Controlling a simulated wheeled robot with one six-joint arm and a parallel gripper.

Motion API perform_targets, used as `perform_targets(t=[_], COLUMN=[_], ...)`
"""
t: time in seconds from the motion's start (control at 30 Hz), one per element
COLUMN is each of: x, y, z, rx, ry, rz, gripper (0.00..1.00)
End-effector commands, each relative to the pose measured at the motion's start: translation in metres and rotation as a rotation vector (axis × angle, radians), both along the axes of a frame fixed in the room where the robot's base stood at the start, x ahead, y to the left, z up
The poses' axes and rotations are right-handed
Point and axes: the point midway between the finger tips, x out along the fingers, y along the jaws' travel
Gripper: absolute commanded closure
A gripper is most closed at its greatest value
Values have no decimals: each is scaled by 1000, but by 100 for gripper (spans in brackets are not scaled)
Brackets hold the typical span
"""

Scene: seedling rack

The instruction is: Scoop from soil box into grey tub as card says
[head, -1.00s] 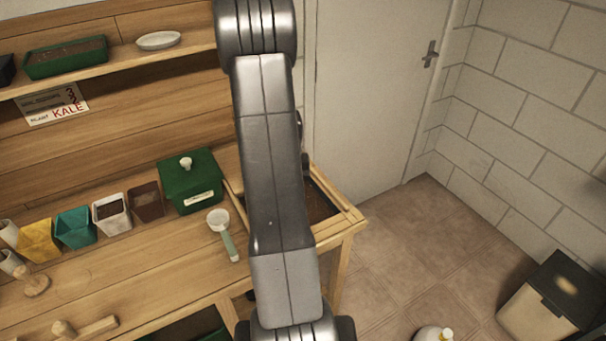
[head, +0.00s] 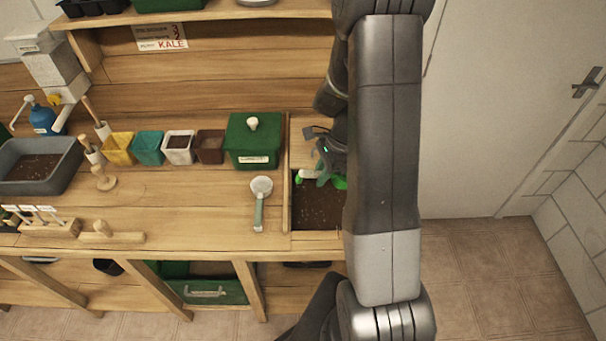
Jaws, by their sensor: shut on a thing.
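The soil box (head: 318,214) is a wooden bin of dark soil at the bench's right end, partly hidden by my arm. My gripper (head: 326,172) is over its back part, shut on a bright green tool (head: 339,183); its shape is mostly hidden, and I cannot tell whether it touches the soil. The grey tub (head: 73,163) stands at the far left of the bench with dark soil inside. The card (head: 160,38) is on the back wall under the shelf; KALE in red and a red mark like a 3 show, the smaller print is unreadable.
A white cup-shaped scoop with a sage handle (head: 260,207) lies left of the soil box. A lidded green box (head: 253,147) and several coloured pots, including a yellow one (head: 117,150), line the back. A wooden label rack (head: 50,229) stands front left.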

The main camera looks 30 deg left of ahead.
Motion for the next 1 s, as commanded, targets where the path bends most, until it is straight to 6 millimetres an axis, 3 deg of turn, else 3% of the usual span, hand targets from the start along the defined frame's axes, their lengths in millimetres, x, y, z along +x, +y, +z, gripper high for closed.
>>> perform_targets(t=[0.1, 0.23, 1.0], x=[-27, -40, -35], y=[23, 34, 26], z=[5, 5, -32], rx=[31, 50, 193], ry=[28, 43, 169], rz=[-80, -126, -136], gripper=[100, 100, 100])
